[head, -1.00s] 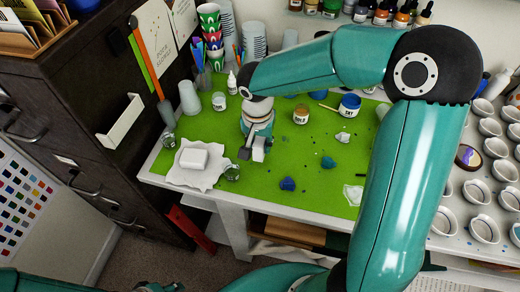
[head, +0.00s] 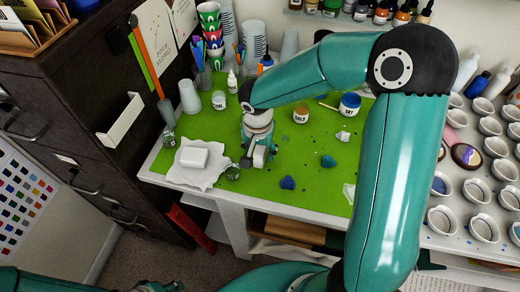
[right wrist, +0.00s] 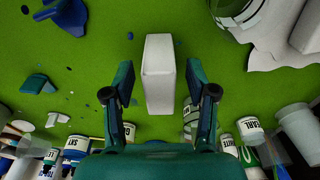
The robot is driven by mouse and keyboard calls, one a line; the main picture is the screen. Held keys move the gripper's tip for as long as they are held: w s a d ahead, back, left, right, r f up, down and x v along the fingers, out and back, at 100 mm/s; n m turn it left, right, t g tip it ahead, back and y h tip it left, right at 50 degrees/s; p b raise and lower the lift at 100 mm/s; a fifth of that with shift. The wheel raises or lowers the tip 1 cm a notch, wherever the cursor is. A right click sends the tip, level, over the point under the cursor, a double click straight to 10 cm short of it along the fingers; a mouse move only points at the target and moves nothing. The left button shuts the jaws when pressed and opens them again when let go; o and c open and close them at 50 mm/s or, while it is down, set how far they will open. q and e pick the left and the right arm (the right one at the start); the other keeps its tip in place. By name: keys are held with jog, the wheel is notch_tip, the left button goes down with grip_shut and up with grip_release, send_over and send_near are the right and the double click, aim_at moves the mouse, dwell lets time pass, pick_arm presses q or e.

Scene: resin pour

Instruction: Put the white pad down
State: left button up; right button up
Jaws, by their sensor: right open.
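The white pad (right wrist: 159,74) is a pale upright-looking block between the fingers of my right gripper (right wrist: 160,100) in the right wrist view. The gripper is open, with green showing on both sides of the pad. In the head view my right gripper (head: 257,160) is low over the green mat (head: 310,195), just right of a white sheet. The pad (head: 259,157) shows only as a small pale patch there; whether it touches the mat is unclear. Part of my left gripper (head: 160,287) is at the bottom edge of the head view, its fingers not readable.
Another white block (head: 193,158) lies on the crumpled white sheet (head: 211,175). A small glass jar (head: 232,172) stands between sheet and gripper. Blue lumps (head: 287,183) lie to the right. Labelled jars (head: 301,113) and cups (head: 189,97) stand behind. The mat's front middle is fairly clear.

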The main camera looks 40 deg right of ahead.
aim_at(258, 152)
jog(key=shift+r, duration=0.1)
notch_tip(258, 152, up, 12)
jog(key=a, duration=0.1)
jog(key=shift+s, duration=0.35)
dwell(0.5)
